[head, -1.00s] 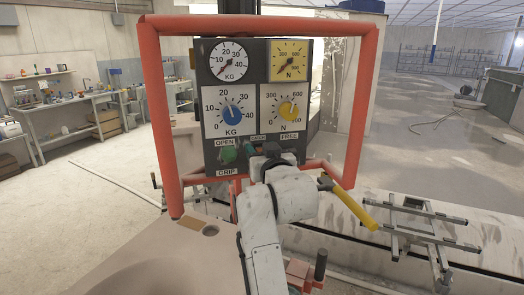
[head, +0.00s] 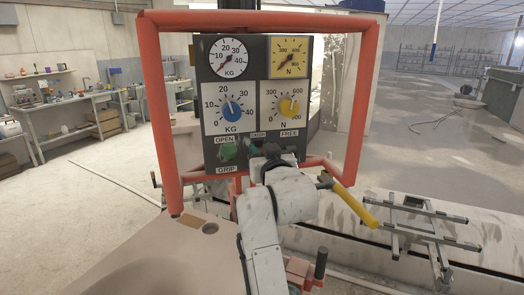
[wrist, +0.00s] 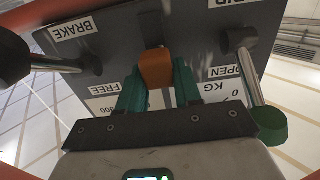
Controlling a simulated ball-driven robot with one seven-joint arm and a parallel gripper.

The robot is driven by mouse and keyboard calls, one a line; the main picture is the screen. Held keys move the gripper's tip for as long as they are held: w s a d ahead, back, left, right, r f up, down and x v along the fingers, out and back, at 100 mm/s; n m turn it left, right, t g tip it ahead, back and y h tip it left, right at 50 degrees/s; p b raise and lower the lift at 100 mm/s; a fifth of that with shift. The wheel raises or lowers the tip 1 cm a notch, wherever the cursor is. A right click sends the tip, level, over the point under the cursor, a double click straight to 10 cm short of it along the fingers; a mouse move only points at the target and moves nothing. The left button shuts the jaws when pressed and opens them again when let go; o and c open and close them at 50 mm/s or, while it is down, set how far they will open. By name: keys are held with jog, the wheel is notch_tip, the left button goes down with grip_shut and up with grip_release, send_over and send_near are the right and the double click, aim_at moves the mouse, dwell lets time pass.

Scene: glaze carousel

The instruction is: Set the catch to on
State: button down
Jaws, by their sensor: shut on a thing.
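The catch is an orange block (wrist: 157,68) on the dark control panel (wrist: 200,45), seen in the wrist view with the panel's labels upside down. My gripper (wrist: 158,88) has its two teal fingers either side of the block and is shut on it. A dark slot shows at the block's far end. In the head view the CATCH label (head: 258,135) is on the lower middle of the panel (head: 262,88). My wrist hides the catch there, so its on or off position cannot be read.
A lever with a green knob (wrist: 273,130) stands close on the right in the wrist view, and a lever with a black knob (wrist: 10,58) on the left. A red tube frame (head: 160,120) surrounds the panel. A yellow handle (head: 352,205) sticks out at lower right.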

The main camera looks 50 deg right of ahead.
jog(key=shift+f+b, duration=0.8)
jog(key=shift+f, duration=0.9)
jog(key=c, duration=0.8)
grip_release()
jog(key=shift+c, duration=0.2)
jog(key=b+v, duration=0.2)
jog(key=v, duration=0.9)
